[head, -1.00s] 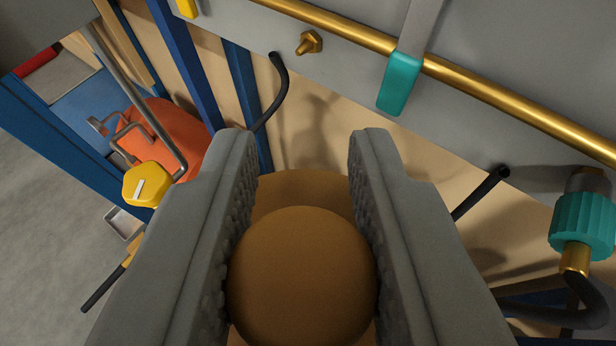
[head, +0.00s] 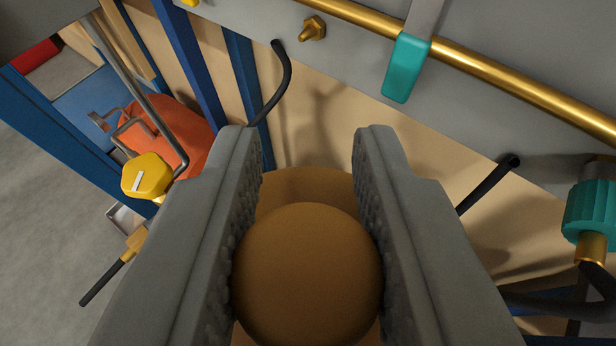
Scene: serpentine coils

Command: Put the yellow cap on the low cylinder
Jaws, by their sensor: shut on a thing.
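My gripper (head: 307,137) is shut on a dull yellow-brown cap (head: 307,270), which sits between its two ridged grey pads. The cap has a rounded top facing the camera and a wider, darker rim beyond it. Its lower end is cut off by the frame edge. No low cylinder can be made out for certain; the space beyond the cap is hidden by it and by the fingers.
A brass pipe (head: 490,83) with a teal lever (head: 406,68) crosses the grey panel. A teal valve (head: 588,212) stands at right. Black bent rods (head: 272,95) stick out. At left are a yellow knob (head: 147,177), an orange rounded body (head: 180,130) and blue posts (head: 186,62).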

